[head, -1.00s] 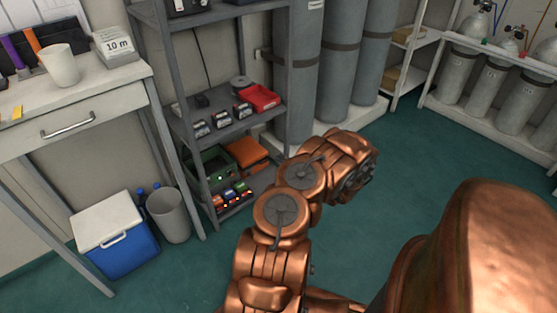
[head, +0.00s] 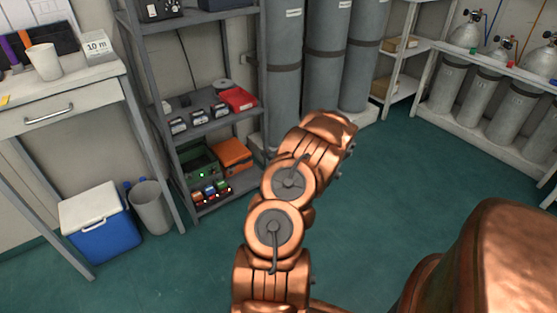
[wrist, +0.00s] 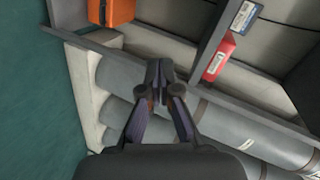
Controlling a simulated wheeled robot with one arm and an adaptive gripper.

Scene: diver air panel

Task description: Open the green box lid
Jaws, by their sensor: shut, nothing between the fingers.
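The green box (head: 202,167) sits on a low shelf of the grey rack in the head view, left of an orange case. It is small and dark there, and I cannot tell how its lid stands. The green box does not show in the wrist view. My gripper (wrist: 158,93) is shut and empty in the wrist view, in front of the grey cylinders and the rack's edge. In the head view my arm reaches forward to the right of the rack, and the gripper itself is hidden behind the arm.
The orange case (head: 233,156) also shows in the wrist view (wrist: 112,10). A red bin (head: 239,98) sits a shelf higher. Tall grey cylinders (head: 325,70) stand right of the rack. A blue cooler (head: 105,235) and grey bin (head: 152,208) stand left. Green floor (head: 400,180) is clear at right.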

